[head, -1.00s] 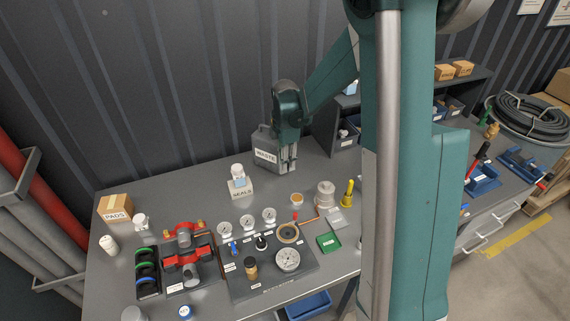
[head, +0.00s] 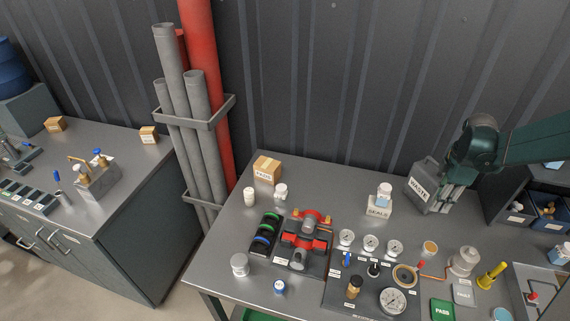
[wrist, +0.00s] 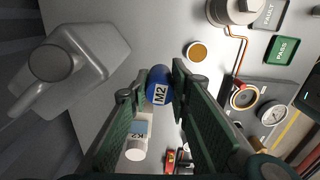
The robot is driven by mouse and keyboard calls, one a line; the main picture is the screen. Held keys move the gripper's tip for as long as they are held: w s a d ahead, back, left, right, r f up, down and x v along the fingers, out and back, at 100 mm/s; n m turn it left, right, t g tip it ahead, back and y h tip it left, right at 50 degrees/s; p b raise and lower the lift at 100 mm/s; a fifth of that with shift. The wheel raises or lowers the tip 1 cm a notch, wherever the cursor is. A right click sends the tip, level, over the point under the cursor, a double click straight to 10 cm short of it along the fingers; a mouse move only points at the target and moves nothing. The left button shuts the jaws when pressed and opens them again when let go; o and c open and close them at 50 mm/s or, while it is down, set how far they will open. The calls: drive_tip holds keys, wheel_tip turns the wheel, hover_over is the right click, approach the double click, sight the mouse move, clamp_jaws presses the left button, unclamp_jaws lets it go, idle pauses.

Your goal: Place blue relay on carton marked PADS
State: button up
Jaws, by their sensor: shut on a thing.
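My gripper (wrist: 157,85) is shut on a dark blue cylinder marked M2 (wrist: 159,92), seen between the fingers in the wrist view. In the head view my gripper (head: 450,200) hangs beside the grey WASTE can, and what it holds cannot be made out. A light-blue block marked K2 (wrist: 138,127) shows below the left finger in the wrist view. I cannot tell from its look which blue piece is the relay. The brown carton marked PADS (head: 267,170) stands at the back left of the bench, far left of my gripper; its top looks bare.
The WASTE can (head: 422,186) stands close to my gripper. The SEALS carton (head: 379,207) carries small white and light-blue pieces. A white jar (head: 250,197) and a small white part (head: 281,191) stand near the PADS carton. The red valve assembly (head: 304,242) sits in front.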

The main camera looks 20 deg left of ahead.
wheel_tip(320, 180, up, 11)
drive_tip(key=shift+r, duration=0.2)
drive_tip(key=w+a+p, duration=0.1)
drive_tip(key=w+a, duration=0.5)
drive_tip(key=a, duration=0.6)
drive_tip(key=w+a+p, duration=0.1)
drive_tip(key=w+a, duration=0.5)
drive_tip(key=a, duration=0.7)
drive_tip(key=s+a+n+p, duration=0.1)
drive_tip(key=s+a+p, duration=0.1)
drive_tip(key=a, duration=3.9)
drive_tip(key=shift+f, duration=2.65)
drive_tip(key=shift+f+p, duration=0.4)
drive_tip(key=shift+f, duration=2.75)
